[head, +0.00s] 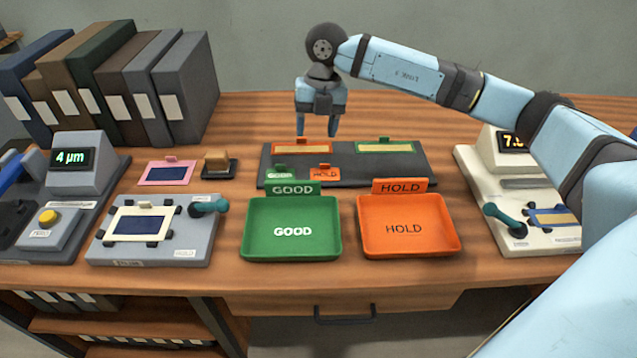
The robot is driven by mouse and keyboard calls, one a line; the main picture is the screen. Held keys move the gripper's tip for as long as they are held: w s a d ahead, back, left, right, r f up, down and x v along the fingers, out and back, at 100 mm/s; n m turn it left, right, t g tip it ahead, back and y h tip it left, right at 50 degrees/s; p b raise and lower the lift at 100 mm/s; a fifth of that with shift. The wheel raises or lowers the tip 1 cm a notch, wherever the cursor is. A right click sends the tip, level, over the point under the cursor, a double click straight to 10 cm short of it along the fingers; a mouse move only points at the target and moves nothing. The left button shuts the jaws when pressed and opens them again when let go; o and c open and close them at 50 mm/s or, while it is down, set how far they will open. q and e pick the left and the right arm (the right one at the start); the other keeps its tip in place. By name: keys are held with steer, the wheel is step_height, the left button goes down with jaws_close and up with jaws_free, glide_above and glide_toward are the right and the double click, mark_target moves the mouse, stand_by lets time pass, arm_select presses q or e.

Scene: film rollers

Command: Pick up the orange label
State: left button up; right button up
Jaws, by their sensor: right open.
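A small orange label (325,174) reading HOLD lies at the front edge of the dark mat (400,170), just behind the orange tray. A small green label (280,173) reading GOOD lies to its left. My right gripper (318,132) is open and empty, its fingers pointing down. It hangs behind and above the orange label, over the back part of the mat, near an orange-framed film piece (302,150). My left gripper is not in view.
A green GOOD tray (255,240) and an orange HOLD tray (372,241) stand in front of the mat. A green-framed piece (384,149) lies at the mat's back right. Gauges (75,165) stand left and right (484,180); binders (185,90) stand back left.

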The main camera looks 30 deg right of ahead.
steer(key=w+d+m+h, duration=0.1)
steer(key=d+h, duration=0.1)
steer(key=d, duration=0.2)
steer(key=b, duration=0.2)
glide_toward(325, 162)
steer(key=s, duration=0.2)
steer(key=s+f, duration=0.1)
steer(key=shift+a, duration=0.35)
steer(key=shift+f, duration=0.75)
steer(key=f+b, duration=0.1)
steer(key=f, duration=0.2)
steer(key=shift+w+a+f+b, duration=0.1)
steer(key=shift+a+f+b, duration=0.15)
steer(key=shift+a+b, duration=0.15)
steer(key=shift+f, duration=0.7)
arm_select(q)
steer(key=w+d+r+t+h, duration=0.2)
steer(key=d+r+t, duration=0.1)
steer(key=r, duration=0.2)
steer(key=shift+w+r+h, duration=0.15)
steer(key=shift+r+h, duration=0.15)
arm_select(e)
steer(key=c, duration=0.8)
